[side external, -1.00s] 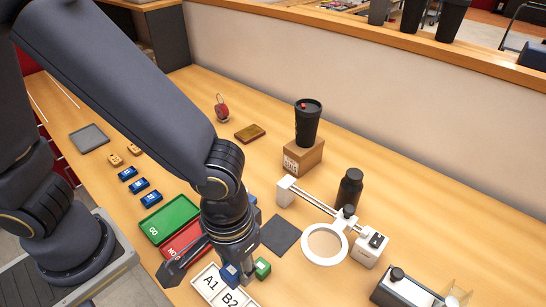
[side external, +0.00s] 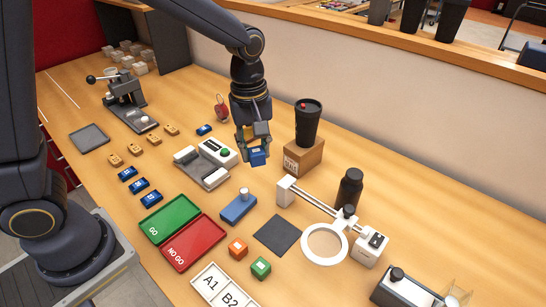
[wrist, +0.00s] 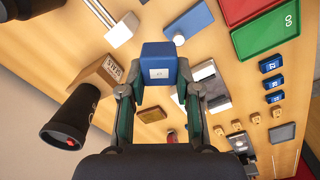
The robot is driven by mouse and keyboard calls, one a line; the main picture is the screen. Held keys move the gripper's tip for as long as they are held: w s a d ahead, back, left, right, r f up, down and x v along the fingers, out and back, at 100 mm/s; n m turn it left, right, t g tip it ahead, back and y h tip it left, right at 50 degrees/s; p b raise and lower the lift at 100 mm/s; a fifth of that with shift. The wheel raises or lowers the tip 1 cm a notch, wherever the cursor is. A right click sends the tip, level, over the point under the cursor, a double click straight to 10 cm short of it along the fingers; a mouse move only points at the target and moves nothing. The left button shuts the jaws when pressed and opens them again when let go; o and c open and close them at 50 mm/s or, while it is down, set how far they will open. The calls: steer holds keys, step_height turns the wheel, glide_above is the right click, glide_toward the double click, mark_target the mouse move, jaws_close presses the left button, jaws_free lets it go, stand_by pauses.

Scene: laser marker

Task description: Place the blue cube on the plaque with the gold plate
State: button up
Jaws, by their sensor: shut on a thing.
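My gripper (side external: 255,142) is shut on the blue cube (side external: 258,156) and holds it raised above the table, left of the cardboard box. In the wrist view the cube (wrist: 158,62) sits between the two fingers, a small pale mark on its face. The plaque (wrist: 152,114) shows partly in the wrist view, brown with a gold part, lying on the table beyond the cube between the fingers.
A black tumbler (side external: 308,122) stands on a cardboard box (side external: 303,157) close to the right of my gripper. A grey device with a green button (side external: 205,165) is at left.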

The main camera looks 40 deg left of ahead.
steer(key=w+a+f+n, duration=0.1)
steer(key=w+a+n, duration=0.15)
steer(key=a, duration=0.85)
steer(key=w+a+f+n, duration=0.15)
steer(key=a+n, duration=0.25)
steer(key=a, duration=0.6)
glide_toward(250, 134)
steer(key=s+f, duration=0.1)
steer(key=s+a+f, duration=0.1)
steer(key=shift+s+a+f, duration=0.35)
steer(key=shift+f, duration=0.05)
steer(key=shift+w+a+f, duration=0.1)
steer(key=shift+w+f, duration=0.25)
steer(key=shift+f, duration=1.6)
